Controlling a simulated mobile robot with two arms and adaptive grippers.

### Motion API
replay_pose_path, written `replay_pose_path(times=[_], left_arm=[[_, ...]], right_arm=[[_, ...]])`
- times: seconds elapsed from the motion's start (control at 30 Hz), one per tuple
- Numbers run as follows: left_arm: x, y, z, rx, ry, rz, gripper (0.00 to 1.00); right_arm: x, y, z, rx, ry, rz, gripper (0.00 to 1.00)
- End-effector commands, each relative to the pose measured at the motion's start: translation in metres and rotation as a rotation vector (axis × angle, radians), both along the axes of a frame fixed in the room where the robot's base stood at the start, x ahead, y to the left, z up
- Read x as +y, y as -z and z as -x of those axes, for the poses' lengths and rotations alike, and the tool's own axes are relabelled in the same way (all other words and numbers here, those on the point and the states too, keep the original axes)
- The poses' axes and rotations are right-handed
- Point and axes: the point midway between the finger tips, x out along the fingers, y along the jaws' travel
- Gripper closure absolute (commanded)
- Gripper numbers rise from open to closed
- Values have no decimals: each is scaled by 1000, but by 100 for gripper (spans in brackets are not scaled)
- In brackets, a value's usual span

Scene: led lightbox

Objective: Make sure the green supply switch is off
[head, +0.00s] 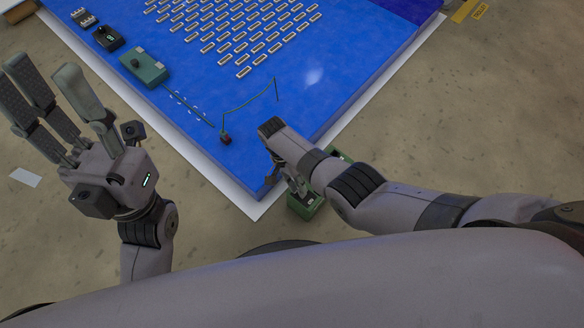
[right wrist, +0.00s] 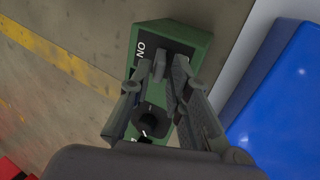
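The green supply switch is a green box (right wrist: 187,38) with a white "ON" near its upper end in the right wrist view. A black round part (right wrist: 150,122) with a small white mark sits lower on its face. I cannot tell its setting. In the head view the box (head: 304,206) is beside the blue board's near corner, partly hidden by my right arm. My left gripper (head: 45,85) is open and empty, raised at the left.
The large blue board (head: 200,90) holds rows of small light pieces and a teal box (head: 143,68) with a black knob. A thin green wire (head: 250,98) rises between posts near its right side.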

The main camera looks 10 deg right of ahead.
Motion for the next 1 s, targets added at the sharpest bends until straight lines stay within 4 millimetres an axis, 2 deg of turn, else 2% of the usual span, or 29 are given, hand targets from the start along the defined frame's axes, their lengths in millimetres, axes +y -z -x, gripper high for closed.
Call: replay_pose_path(times=[0.2, 0.4, 0.6, 1.0], left_arm=[[0, 0, 0, 0, 0, 0, 60], [0, 0, 0, 1, 1, 0, 60], [0, 0, 0, 1, 1, 0, 60], [0, 0, 0, 1, 1, 0, 60]], right_arm=[[12, -44, -16, -5, 1, -2, 82], [20, -76, -26, -3, 1, -2, 82], [23, -88, -29, -1, 0, -1, 82], [22, -88, -29, 0, 1, 0, 82]])
